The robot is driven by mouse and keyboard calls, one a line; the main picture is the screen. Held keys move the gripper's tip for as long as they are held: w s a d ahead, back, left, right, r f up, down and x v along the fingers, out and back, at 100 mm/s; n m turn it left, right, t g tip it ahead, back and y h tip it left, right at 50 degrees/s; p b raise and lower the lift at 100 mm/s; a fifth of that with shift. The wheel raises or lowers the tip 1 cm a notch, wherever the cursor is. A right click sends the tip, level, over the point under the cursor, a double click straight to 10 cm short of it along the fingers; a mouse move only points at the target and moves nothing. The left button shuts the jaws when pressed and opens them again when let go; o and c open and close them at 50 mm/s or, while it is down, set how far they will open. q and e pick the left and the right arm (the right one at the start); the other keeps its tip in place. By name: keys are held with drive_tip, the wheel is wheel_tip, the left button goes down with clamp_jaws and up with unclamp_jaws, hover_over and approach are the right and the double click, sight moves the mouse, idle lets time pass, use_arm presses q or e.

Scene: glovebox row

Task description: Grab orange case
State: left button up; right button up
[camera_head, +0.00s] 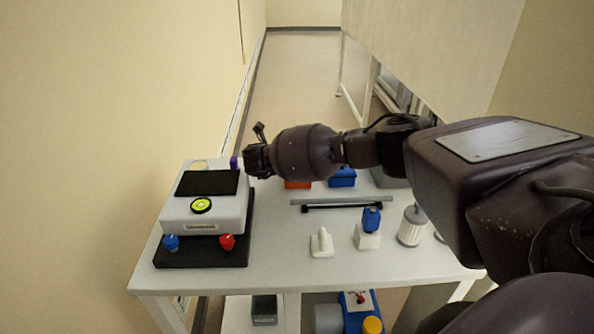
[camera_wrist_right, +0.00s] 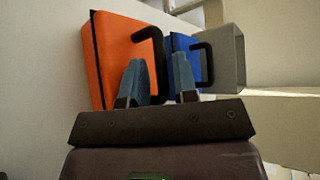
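The orange case (camera_wrist_right: 118,55) stands upright in the right wrist view, with a black handle (camera_wrist_right: 158,62) on its near side. In the head view only a low strip of the orange case (camera_head: 297,184) shows below my right arm, which hides the rest. My right gripper (camera_wrist_right: 160,80) is open, its two blue-grey fingertips apart. The handle shows between the fingertips in the picture; I cannot tell whether they touch it. In the head view my right gripper (camera_head: 258,152) is at the left end of the arm, by the white device. My left gripper is not in view.
A blue case (camera_wrist_right: 186,60) with a black handle and a grey bin (camera_wrist_right: 228,55) stand right of the orange case. On the white table (camera_head: 280,265) are a white device (camera_head: 182,217), a grey bar (camera_head: 340,201), a blue-capped bottle (camera_head: 371,219) and a white cylinder (camera_head: 412,226).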

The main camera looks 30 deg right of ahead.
clamp_jaws()
idle(1.4)
